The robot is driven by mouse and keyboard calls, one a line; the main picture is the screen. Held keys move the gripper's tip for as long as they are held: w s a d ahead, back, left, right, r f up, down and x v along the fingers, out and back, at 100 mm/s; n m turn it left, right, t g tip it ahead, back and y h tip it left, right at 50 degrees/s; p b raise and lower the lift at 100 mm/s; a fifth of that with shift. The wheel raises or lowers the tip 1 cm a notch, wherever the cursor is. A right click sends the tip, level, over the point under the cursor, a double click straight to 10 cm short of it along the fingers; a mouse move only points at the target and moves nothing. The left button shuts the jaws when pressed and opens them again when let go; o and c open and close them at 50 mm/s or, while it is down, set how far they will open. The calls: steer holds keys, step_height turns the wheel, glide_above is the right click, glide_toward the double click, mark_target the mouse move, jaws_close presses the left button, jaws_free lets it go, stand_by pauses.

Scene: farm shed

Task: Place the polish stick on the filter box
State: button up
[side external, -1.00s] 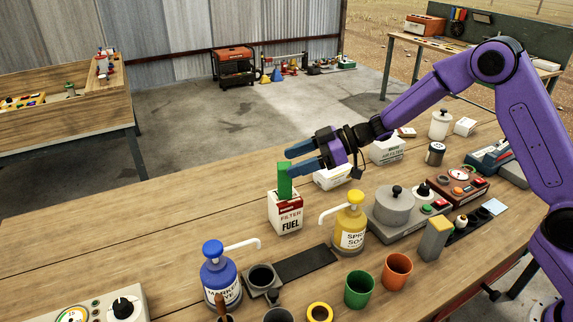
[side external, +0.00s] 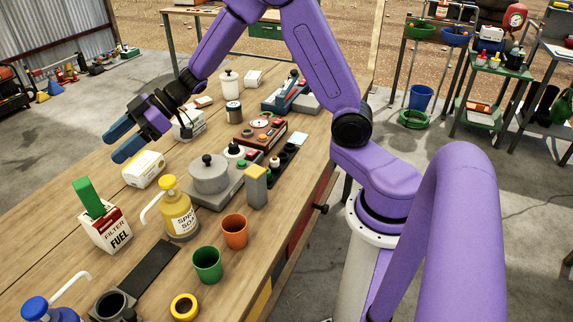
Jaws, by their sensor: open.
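The green polish stick (side external: 88,198) stands on end on top of the white and red filter box (side external: 108,230), at the left in the side external view. It leans in the picture much as the box does. The box is marked FILTER and FUEL and stands on the wooden table. My gripper (side external: 115,145) is open and empty, its two blue fingers pointing left. It is above and behind the stick in the picture, clear of both stick and box. The stick's foot meets the box top; the exact contact is too small to judge.
A yellow and white box (side external: 144,169) lies just below my fingers. A yellow soap pump bottle (side external: 178,212) stands right of the filter box. Green (side external: 207,265) and orange (side external: 235,232) cups stand nearer the table's front edge. A dark strip (side external: 150,268) lies in front.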

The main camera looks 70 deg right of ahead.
steer(key=s+d+g+h, duration=0.2)
steer(key=s+d+h, duration=0.1)
steer(key=s, duration=0.9)
steer(key=s+d+f+g+h, duration=0.1)
steer(key=s+d+g+h, duration=0.1)
steer(key=s, duration=1)
steer(key=s+d+f+g+h, duration=0.1)
steer(key=s+d+h, duration=0.3)
steer(key=s, duration=0.8)
steer(key=shift+s+d+f+g+h, duration=0.3)
steer(key=shift+s+g+h, duration=0.1)
steer(key=shift+g+h, duration=0.4)
